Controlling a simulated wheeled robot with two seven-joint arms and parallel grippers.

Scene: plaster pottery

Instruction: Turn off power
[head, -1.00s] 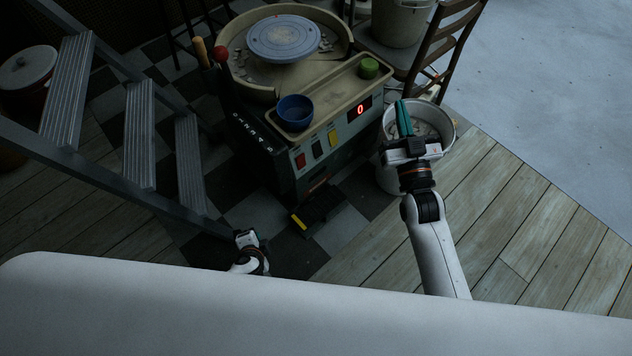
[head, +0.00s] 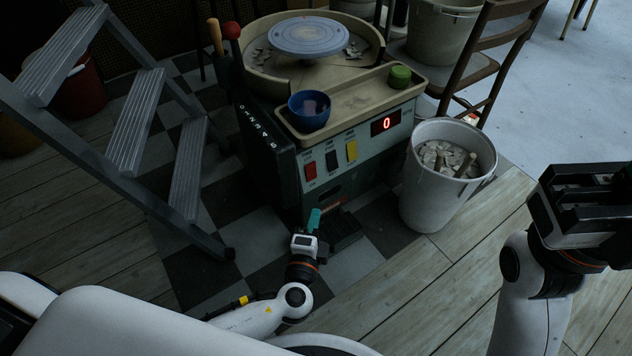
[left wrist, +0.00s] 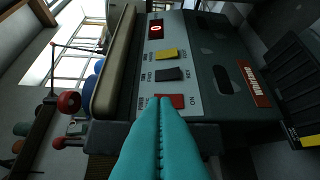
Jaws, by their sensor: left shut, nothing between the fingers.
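The pottery wheel machine has a red power switch (head: 310,171) at the left of its front panel. A black switch (head: 331,161) and a yellow switch (head: 351,150) sit to its right. A display (head: 385,122) reads a red 0. My left gripper (head: 314,212), with teal fingers shut and empty, is in front of and below the panel. In the left wrist view its fingertips (left wrist: 164,100) overlap the red switch (left wrist: 178,101), beside the words POWER and ON; contact cannot be told. My right gripper (head: 585,205) is at the right, its fingertips not clearly visible.
A blue bowl (head: 309,110) and a green object (head: 400,77) sit on the machine's tray. A white bucket (head: 430,190) of scraps stands right of it, near a wooden chair (head: 485,75). A metal stepladder (head: 133,125) stands left. A dark pedal (head: 345,230) lies below the panel.

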